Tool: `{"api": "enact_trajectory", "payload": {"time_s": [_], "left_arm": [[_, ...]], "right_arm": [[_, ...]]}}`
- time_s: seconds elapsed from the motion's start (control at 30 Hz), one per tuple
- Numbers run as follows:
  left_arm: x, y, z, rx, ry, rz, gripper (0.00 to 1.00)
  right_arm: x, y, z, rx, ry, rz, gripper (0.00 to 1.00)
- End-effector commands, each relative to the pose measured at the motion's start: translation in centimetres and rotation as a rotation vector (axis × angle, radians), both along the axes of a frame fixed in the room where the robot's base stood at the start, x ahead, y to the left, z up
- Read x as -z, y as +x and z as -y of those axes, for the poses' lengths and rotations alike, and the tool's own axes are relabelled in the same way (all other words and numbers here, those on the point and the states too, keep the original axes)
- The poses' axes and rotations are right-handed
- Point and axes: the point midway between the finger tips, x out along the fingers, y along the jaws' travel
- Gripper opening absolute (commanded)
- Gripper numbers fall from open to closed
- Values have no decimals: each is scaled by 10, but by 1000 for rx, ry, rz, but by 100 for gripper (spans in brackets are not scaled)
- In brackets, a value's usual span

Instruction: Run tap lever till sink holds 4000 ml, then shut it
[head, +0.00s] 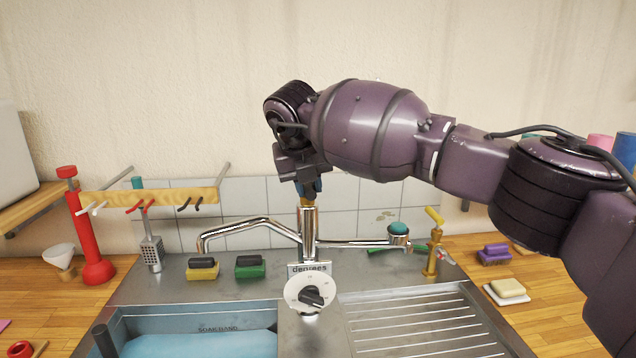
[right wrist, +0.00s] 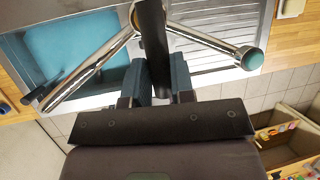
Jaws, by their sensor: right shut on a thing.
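The chrome tap (head: 309,232) stands behind the sink, its spout (head: 245,226) reaching left and a side arm with a teal end (head: 398,229) reaching right. My right gripper (head: 310,188) is at the top of the tap post. In the right wrist view its teal-padded jaws (right wrist: 160,82) are shut on the dark tap lever (right wrist: 152,35). The sink (head: 190,310), marked "SOAK BAND" on its wall, holds light blue water (head: 200,345). The spout outlet is over the sink's back edge; I cannot make out a stream. My left gripper is not in view.
A white dial (head: 311,294) marked "degrees" sits before the tap. Two sponges (head: 202,269) lie left of it. A ribbed drainer (head: 425,325), a brass tap (head: 433,255) and soap (head: 508,288) are right. A red stand (head: 92,240) and hook rail (head: 150,200) are left.

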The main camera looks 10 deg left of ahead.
Motion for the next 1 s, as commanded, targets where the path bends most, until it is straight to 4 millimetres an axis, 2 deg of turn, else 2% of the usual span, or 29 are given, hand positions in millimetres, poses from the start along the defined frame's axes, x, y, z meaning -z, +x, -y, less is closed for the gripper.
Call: {"api": "enact_trajectory", "payload": {"time_s": [0.57, 0.6, 0.73, 0.77, 1.0], "left_arm": [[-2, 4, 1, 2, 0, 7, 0], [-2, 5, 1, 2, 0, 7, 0], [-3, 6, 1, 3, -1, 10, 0], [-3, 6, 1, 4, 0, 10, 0], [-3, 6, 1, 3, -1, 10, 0]], "right_arm": [[-3, 0, -2, 35, 3, 4, 0], [-3, 0, -2, 35, 3, 4, 26], [-3, 0, -2, 34, 2, 3, 46], [-2, 0, -2, 33, 2, 3, 48], [-1, 0, -2, 33, 1, 1, 48]]}}
